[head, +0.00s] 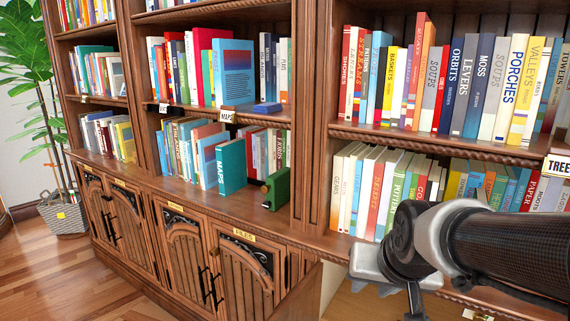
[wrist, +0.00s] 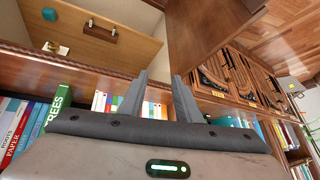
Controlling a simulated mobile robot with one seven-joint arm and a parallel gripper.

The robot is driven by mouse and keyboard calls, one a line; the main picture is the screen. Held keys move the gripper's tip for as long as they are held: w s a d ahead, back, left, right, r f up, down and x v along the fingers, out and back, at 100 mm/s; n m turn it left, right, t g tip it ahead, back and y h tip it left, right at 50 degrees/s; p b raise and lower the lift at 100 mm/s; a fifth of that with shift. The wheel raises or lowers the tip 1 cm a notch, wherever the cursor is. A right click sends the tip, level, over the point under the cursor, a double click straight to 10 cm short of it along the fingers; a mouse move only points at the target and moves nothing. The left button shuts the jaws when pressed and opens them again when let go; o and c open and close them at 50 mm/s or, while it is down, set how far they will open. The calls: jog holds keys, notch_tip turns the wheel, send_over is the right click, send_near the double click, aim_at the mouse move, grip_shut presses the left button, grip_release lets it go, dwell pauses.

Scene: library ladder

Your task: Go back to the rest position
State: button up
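My gripper (wrist: 160,75) shows in the wrist view with its two grey fingers apart and nothing between them. In the head view my dark arm comes in from the right, and the pale gripper body (head: 370,265) is at its end, in front of the right bookcase's lower shelf edge. The fingertips are hard to make out there. The gripper is clear of the books. No object is held.
An open compartment with a pale wooden panel and dark handle (wrist: 100,30) lies beyond the fingers in the wrist view. The bookcase shelves (head: 440,144) are full of books. A green bookend (head: 277,190) stands on the ledge. A basket plant (head: 62,215) stands left; the floor (head: 60,275) is clear.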

jog(key=s+a+r+n, duration=0.2)
jog(key=s+r, duration=0.2)
jog(key=s, duration=0.8)
notch_tip(320, 180, up, 23)
jog(key=g+p, duration=0.1)
jog(key=p, duration=2.1)
jog(key=shift+f+p, duration=0.15)
jog(key=shift+p, duration=0.15)
jog(key=shift+w+d, duration=0.1)
